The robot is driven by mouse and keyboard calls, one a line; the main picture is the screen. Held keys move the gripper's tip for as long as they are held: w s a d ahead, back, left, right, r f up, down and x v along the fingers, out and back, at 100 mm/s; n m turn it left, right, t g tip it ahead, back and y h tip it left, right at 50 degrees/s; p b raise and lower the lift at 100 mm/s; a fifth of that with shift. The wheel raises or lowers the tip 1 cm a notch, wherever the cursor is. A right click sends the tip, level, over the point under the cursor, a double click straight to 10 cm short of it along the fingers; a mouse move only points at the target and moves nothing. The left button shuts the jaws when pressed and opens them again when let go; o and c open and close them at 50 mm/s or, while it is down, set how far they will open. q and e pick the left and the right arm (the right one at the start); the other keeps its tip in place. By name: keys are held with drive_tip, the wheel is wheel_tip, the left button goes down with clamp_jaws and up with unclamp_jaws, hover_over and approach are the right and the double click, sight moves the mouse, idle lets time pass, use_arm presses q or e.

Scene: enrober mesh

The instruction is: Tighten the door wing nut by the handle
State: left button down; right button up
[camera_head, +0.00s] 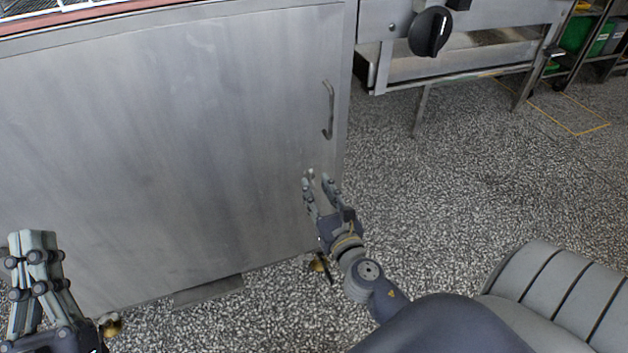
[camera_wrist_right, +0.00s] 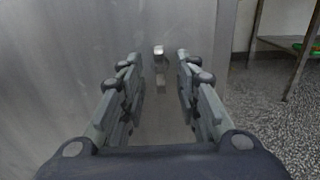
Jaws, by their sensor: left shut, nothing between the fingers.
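The steel door (camera_head: 180,140) has a vertical bar handle (camera_head: 328,110) near its right edge. My right gripper (camera_head: 318,176) is below the handle, in front of the door's lower right part. Its fingers are apart. In the right wrist view, the open fingers (camera_wrist_right: 155,58) frame a small pale metal piece (camera_wrist_right: 158,50) at the door, with a fainter grey patch below it. I cannot tell whether this piece is the wing nut or part of the handle. Nothing is clearly gripped. My left gripper (camera_head: 36,238) is shut and empty at the lower left, in front of the door.
A steel machine with a black knob (camera_head: 430,31) stands at the upper right on legs. A shelf with green bins (camera_head: 585,35) is further back. Brass-coloured feet (camera_head: 318,265) show under the cabinet. The speckled floor (camera_head: 460,180) to the right is clear.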

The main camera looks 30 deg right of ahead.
sight(310, 178)
use_arm(q)
drive_tip(key=shift+w+f+g, duration=0.2)
drive_tip(key=shift+f+g, duration=0.1)
drive_tip(key=shift+f, duration=0.05)
use_arm(e)
drive_tip(key=shift+x, duration=1.3)
clamp_jaws()
